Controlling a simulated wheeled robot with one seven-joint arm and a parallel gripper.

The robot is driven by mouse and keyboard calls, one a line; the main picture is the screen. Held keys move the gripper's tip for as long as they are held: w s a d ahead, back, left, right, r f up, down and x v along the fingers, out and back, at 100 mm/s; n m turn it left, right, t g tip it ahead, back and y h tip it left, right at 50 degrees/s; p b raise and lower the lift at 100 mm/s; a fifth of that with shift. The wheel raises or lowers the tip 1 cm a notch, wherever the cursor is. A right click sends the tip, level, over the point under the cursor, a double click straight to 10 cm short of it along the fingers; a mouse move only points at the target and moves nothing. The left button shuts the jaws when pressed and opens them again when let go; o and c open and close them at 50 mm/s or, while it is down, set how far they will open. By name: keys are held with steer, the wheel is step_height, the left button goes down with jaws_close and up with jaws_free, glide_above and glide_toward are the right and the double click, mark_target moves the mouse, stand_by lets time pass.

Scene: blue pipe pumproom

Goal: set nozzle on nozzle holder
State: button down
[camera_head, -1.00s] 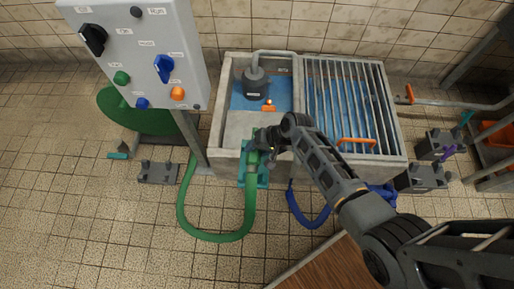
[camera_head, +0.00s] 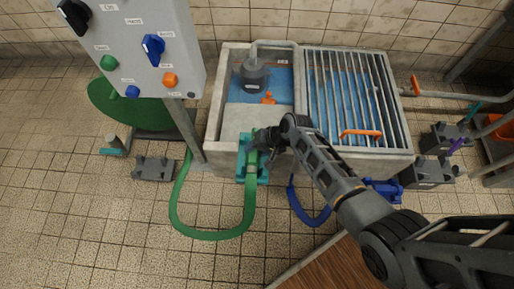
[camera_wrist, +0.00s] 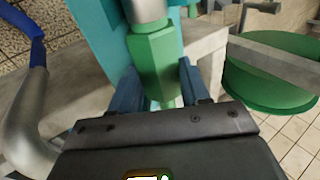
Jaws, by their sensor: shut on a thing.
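The nozzle (camera_head: 253,160) is a green piece with a metal collar, joined to a green hose (camera_head: 212,234). In the wrist view the green nozzle body (camera_wrist: 154,58) is between my gripper's two fingers. My gripper (camera_wrist: 160,92) is shut on it. In the head view my gripper (camera_head: 263,146) comes from the right. The teal nozzle holder (camera_head: 243,171) is on the front wall of the concrete basin. The nozzle is in front of it, overlapping it in the head view. The teal holder (camera_wrist: 100,32) also shows close behind the nozzle in the wrist view; their contact is unclear.
The concrete basin (camera_head: 213,128) holds a grey pump (camera_head: 254,73) and a grating (camera_head: 349,90) with an orange handle. A control panel (camera_head: 135,45) on a post stands left. A blue hose (camera_head: 305,217) hangs in front. Floor at left is mostly clear.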

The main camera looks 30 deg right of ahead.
steer(key=shift+c, duration=2.3)
jaws_free()
steer(key=p+v, duration=0.2)
steer(key=v, duration=0.6)
steer(key=shift+p, duration=0.4)
steer(key=shift+w, duration=0.1)
steer(key=s+a+r+n+t+h+p, duration=0.1)
steer(key=s+r+t+h+p, duration=0.15)
steer(key=s+r, duration=0.5)
steer(key=s+r+n+t+h+p, duration=0.2)
steer(key=s+r+p, duration=0.2)
steer(key=s, duration=0.7)
steer(key=s+r+n+t+p, duration=0.1)
steer(key=s+r, duration=0.3)
steer(key=r, duration=0.7)
steer(key=s+a+r+n+t+p, duration=0.1)
steer(key=s+r+n+t+p, duration=0.1)
steer(key=r, duration=0.9)
steer(key=s+a+r+n+t+p, duration=0.1)
steer(key=s+r, duration=0.5)
steer(key=r, duration=0.6)
steer(key=shift+s+n+t+p, duration=0.15)
steer(key=shift+n+t+p, duration=0.25)
steer(key=shift+t, duration=0.75)
